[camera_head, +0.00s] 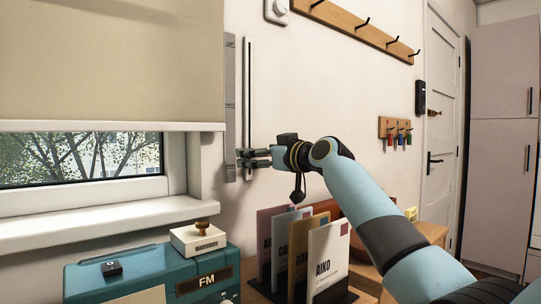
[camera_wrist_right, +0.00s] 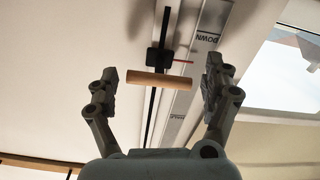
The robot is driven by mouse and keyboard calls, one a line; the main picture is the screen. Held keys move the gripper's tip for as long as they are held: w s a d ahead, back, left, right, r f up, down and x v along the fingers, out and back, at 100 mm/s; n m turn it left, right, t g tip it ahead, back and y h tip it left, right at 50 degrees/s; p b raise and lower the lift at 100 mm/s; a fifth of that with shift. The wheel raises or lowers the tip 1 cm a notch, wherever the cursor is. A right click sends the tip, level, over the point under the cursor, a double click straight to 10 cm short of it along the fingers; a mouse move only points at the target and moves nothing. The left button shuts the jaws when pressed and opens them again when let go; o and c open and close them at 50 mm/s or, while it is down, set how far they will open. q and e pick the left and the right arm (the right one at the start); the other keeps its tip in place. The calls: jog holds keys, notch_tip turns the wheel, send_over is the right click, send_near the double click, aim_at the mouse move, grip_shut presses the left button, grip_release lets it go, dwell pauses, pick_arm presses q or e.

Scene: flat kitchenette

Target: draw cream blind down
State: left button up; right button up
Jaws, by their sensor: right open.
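The cream blind (camera_head: 110,65) hangs over the upper part of the window, its pale bottom bar (camera_head: 110,127) level and glass showing below. Right of it, a grey scale strip (camera_head: 230,110) stands beside a black slotted track (camera_head: 249,80). My right gripper (camera_head: 243,158) is at the lower part of the track. In the wrist view the wooden handle (camera_wrist_right: 158,79) lies between the open fingers (camera_wrist_right: 160,88), with gaps at both ends. Its black slider (camera_wrist_right: 158,60) has a red pointer near the word DOWN. The head view hides the handle behind my gripper. My left gripper is out of view.
Below my right arm stand several upright cards (camera_head: 325,255) in a dark holder. A teal FM box (camera_head: 150,272) with a small stamp box (camera_head: 198,240) stands below the sill (camera_head: 100,220). Hook rails (camera_head: 360,28) are on the wall.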

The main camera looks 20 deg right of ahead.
jog(key=v, duration=1.1)
jog(key=shift+s, duration=0.25)
